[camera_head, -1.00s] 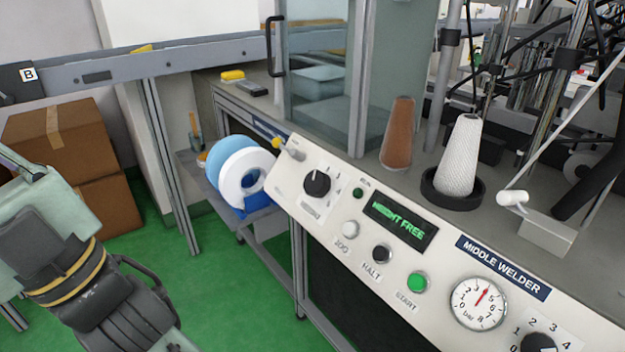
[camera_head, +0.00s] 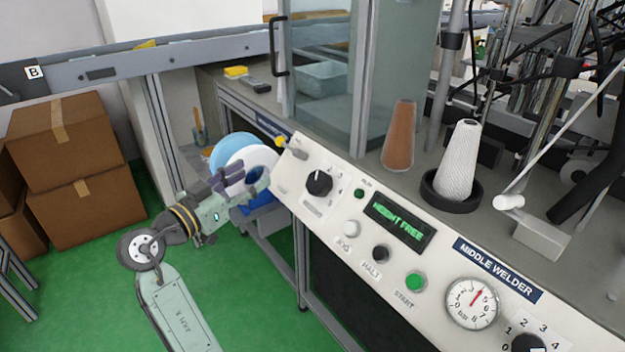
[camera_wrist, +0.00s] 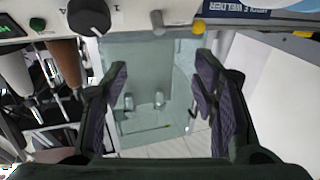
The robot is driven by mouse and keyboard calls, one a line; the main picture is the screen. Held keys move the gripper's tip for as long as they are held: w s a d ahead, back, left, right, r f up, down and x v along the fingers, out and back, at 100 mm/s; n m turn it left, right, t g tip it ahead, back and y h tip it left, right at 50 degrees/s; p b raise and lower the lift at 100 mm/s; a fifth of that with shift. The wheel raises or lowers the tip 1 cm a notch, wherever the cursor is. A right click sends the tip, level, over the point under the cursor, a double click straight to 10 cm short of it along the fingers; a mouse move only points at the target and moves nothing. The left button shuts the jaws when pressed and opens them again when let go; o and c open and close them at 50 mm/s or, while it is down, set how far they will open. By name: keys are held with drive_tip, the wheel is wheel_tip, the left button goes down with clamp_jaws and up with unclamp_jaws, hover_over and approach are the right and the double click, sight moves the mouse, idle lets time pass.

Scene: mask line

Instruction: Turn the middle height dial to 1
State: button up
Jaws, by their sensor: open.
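A black dial (camera_head: 319,183) with a white pointer line sits on the upper left of the sloped white panel, beside the green-lit HEIGHT FREE display (camera_head: 400,222). A second black dial (camera_head: 528,343), marked 0 to 4, is cut off at the bottom right, past the MIDDLE WELDER sign (camera_head: 498,270). My gripper (camera_head: 243,183) is open and empty, left of the upper dial and apart from it. In the wrist view, a dial (camera_wrist: 88,18) shows at the top left, outside my open fingers (camera_wrist: 160,85).
White and blue rolls (camera_head: 245,155) stand behind my gripper. The glass cabinet (camera_head: 325,75), brown cone (camera_head: 399,135) and white cone (camera_head: 459,160) stand behind the panel.

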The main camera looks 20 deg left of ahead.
sight(314, 185)
drive_tip(key=shift+o, duration=1.2)
drive_tip(key=s+d+f+m+g+h, duration=0.2)
drive_tip(key=d+f+m+g+h, duration=0.1)
drive_tip(key=d+h, duration=0.2)
drive_tip(key=shift+s+m, duration=0.15)
drive_tip(key=shift+m, duration=0.25)
drive_tip(key=shift+g, duration=0.3)
drive_tip(key=p+x, duration=0.2)
drive_tip(key=x, duration=0.8)
drive_tip(key=shift+d+p, duration=0.4)
drive_tip(key=c, duration=1.1)
